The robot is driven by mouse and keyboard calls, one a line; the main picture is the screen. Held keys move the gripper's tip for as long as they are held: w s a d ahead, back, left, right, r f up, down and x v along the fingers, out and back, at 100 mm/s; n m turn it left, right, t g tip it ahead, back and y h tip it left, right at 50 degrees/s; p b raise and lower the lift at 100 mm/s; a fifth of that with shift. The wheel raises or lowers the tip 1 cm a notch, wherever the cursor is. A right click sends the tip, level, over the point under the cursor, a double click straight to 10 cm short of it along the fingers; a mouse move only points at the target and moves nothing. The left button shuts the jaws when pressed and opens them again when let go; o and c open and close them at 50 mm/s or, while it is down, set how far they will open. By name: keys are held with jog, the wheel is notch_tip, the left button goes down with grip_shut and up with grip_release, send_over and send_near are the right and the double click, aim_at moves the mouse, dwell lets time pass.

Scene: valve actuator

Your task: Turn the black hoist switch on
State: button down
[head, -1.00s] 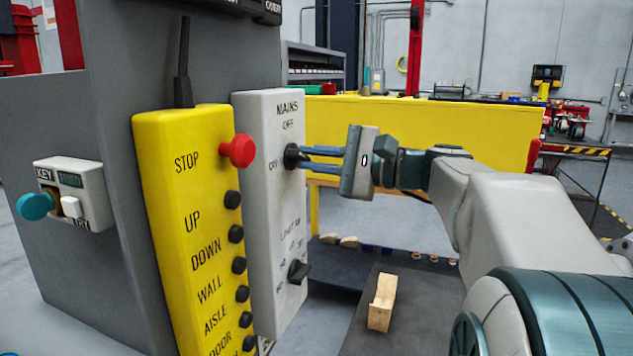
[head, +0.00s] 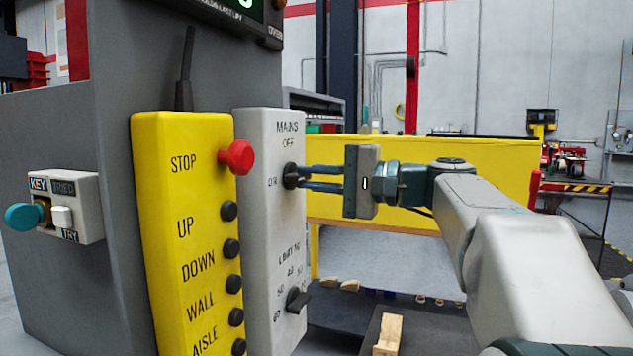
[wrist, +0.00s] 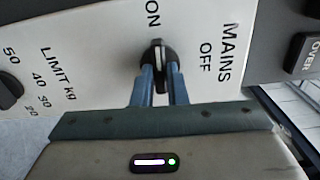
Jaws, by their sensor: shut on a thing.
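The black hoist switch (head: 290,175) is a round knob on the white panel (head: 262,222), under the words MAINS and OFF, with ON to its left. In the wrist view the switch (wrist: 158,53) shows a white line along its grip that lines up with the word ON. My gripper (head: 301,177) reaches in from the right, its two blue fingers shut on the switch. The fingers also show in the wrist view (wrist: 158,78), one on each side of the grip. The fingertips partly hide the knob.
A yellow pendant (head: 185,235) with a red STOP button (head: 237,157) and several black buttons stands close left of the panel. A black limit knob (head: 297,299) sits below the switch. A key box (head: 65,207) is further left.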

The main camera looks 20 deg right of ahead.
jog(key=shift+f, duration=0.1)
jog(key=c, duration=1.4)
grip_release()
jog(key=shift+s+a, duration=0.1)
jog(key=shift+c, duration=0.2)
jog(key=v, duration=1.3)
jog(key=shift+s+d, duration=0.2)
jog(key=shift+d, duration=0.2)
